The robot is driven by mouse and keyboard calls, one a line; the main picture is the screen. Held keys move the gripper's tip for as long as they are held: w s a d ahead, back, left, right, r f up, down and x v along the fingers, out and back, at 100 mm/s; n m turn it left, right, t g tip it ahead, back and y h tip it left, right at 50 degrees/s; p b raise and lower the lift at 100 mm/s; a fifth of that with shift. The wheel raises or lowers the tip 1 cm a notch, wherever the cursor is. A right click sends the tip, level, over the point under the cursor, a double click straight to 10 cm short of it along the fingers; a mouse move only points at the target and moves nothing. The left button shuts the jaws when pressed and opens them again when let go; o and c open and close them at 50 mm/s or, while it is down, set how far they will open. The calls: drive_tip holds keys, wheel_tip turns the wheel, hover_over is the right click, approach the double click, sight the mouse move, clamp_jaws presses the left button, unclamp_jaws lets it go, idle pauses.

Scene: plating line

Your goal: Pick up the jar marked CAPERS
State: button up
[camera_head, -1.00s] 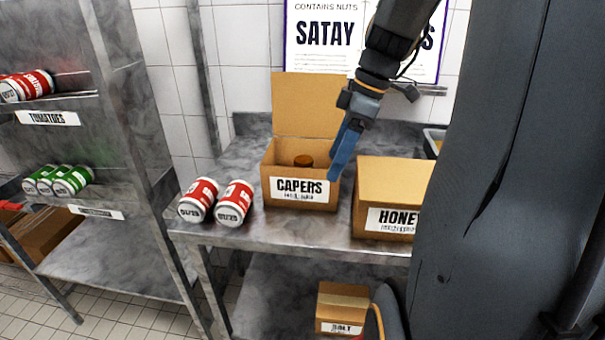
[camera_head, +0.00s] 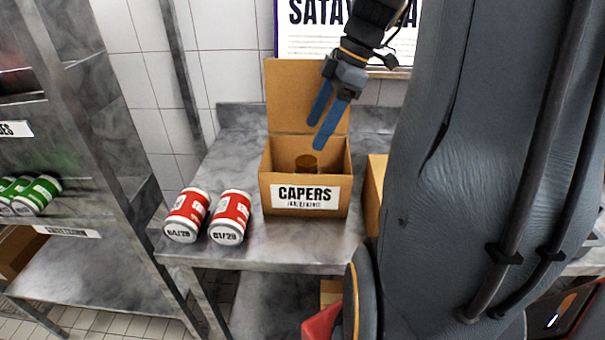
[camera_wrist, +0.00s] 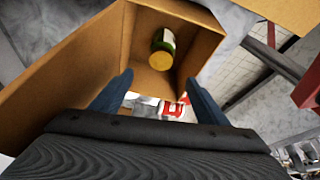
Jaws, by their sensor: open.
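A cardboard box labelled CAPERS (camera_head: 268,187) stands on the steel table with its back flap up. Inside is one jar (camera_head: 306,162), of which only the brownish lid and upper part show in the head view. In the wrist view the jar (camera_wrist: 162,48) has a yellow lid, dark green glass and a pale label; its wording cannot be read. My gripper (camera_head: 318,132) has blue fingers, apart and empty, above the box and just over the jar. In the wrist view the fingers (camera_wrist: 160,88) point toward the box opening, with the jar beyond them.
Two red-labelled cans (camera_head: 230,216) lie on the table left of the box. Another cardboard box (camera_head: 375,195) stands close on the right, partly hidden by my arm. A shelf rack with green cans (camera_head: 37,194) stands at the left. The table front (camera_head: 290,250) is clear.

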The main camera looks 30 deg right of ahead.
sight(313, 160)
wheel_tip(313, 160, down, 7)
drive_tip(key=shift+a+f+p, duration=0.1)
drive_tip(key=shift+p, duration=0.55)
drive_tip(key=shift+p+x, duration=0.7)
drive_tip(key=shift+x, duration=2.5)
drive_tip(key=shift+c, duration=0.3)
drive_tip(key=c, duration=1.3)
